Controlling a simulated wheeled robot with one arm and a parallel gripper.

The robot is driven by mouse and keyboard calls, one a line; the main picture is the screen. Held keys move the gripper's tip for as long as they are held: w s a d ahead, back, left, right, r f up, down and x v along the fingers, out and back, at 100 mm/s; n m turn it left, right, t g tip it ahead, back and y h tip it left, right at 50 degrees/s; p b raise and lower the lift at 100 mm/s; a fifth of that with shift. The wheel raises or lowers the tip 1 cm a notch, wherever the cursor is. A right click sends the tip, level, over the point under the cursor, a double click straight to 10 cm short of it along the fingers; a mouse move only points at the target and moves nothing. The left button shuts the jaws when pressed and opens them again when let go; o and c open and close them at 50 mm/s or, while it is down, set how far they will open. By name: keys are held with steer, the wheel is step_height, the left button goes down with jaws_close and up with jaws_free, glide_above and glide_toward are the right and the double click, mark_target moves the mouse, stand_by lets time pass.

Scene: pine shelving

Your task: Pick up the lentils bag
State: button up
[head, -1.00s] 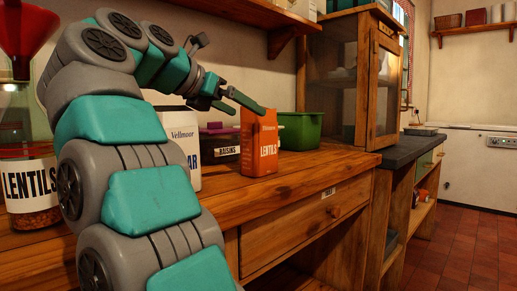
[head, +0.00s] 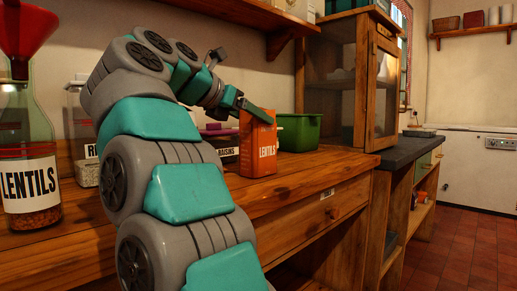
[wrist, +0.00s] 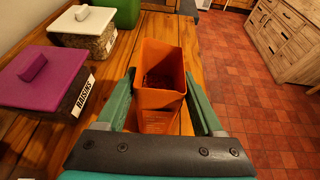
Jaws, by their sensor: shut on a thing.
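The lentils bag (head: 258,150) is an upright orange packet lettered LENTILS, standing on the wooden counter near its front edge. In the wrist view the bag (wrist: 162,72) shows from above with its top open. My gripper (wrist: 160,82) has one finger on each side of the bag and is shut on it. In the head view my gripper (head: 250,112) reaches over the bag's top from the left. The bag's far side and the far finger are hidden there.
A raisins tub with a purple lid (wrist: 45,72) and a white-lidded tub (wrist: 85,22) stand left of the bag. A green bin (head: 300,132) is behind it. A lentils jar with a red funnel (head: 28,185) stands at left. The counter's front edge (head: 310,187) is close.

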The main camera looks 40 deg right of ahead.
jaws_close()
stand_by(0.3)
steer(key=shift+r, duration=0.2)
